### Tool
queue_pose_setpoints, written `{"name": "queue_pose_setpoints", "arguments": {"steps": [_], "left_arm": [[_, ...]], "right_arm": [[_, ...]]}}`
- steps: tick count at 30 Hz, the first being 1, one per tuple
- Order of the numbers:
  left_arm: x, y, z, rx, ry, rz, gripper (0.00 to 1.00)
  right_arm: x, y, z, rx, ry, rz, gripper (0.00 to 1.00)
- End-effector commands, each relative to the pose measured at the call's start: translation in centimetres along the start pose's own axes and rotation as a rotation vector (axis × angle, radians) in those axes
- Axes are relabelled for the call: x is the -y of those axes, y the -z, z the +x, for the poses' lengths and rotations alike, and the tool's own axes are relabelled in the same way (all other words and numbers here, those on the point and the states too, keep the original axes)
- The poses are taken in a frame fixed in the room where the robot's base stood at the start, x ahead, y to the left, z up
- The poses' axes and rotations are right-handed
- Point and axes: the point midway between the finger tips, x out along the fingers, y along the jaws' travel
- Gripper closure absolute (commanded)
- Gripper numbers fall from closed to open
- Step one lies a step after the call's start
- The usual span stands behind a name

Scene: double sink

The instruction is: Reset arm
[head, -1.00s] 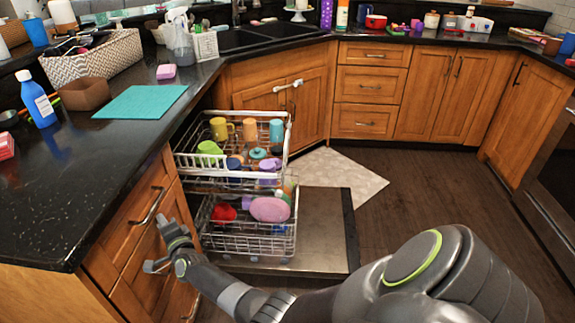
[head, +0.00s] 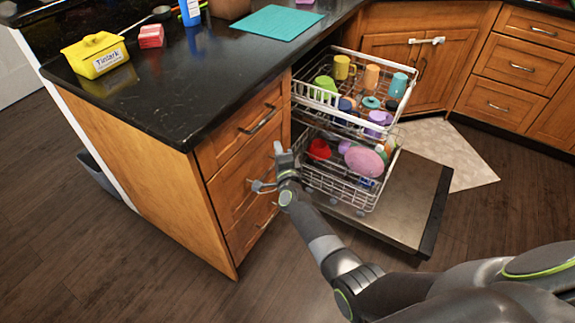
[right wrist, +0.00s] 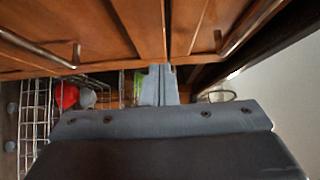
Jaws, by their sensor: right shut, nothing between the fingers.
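My right gripper (head: 279,152) is shut and empty. In the head view it shows in front of the wooden drawers (head: 243,132), just left of the dishwasher racks. In the right wrist view its fingers (right wrist: 158,84) are closed together, below the drawer fronts and their metal handles. My left gripper is not in view.
The dishwasher's upper rack (head: 338,102) and lower rack (head: 340,188) are pulled out, with cups and dishes in them. Its open door (head: 425,205) lies low over the floor. The black counter (head: 165,85) holds a yellow box (head: 96,54). Dark floor (head: 150,285) at front left is clear.

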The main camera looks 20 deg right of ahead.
Motion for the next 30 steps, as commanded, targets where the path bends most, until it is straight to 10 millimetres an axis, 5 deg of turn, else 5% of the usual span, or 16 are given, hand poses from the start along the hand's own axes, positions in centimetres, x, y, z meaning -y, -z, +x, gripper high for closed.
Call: {"name": "queue_pose_setpoints", "arguments": {"steps": [12,23,26,30], "left_arm": [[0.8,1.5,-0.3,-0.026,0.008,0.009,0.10],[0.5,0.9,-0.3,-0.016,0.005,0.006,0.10],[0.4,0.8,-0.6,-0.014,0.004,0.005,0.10],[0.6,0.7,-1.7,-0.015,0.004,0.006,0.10]], "right_arm": [[-0.2,0.1,-6.0,-0.002,-0.002,0.000,1.00],[-0.2,0.1,-6.9,-0.001,-0.003,-0.003,1.00],[-1.4,0.3,-7.5,0.007,-0.036,-0.046,1.00],[-7.1,1.4,-10.7,0.058,-0.183,-0.237,1.00]]}}
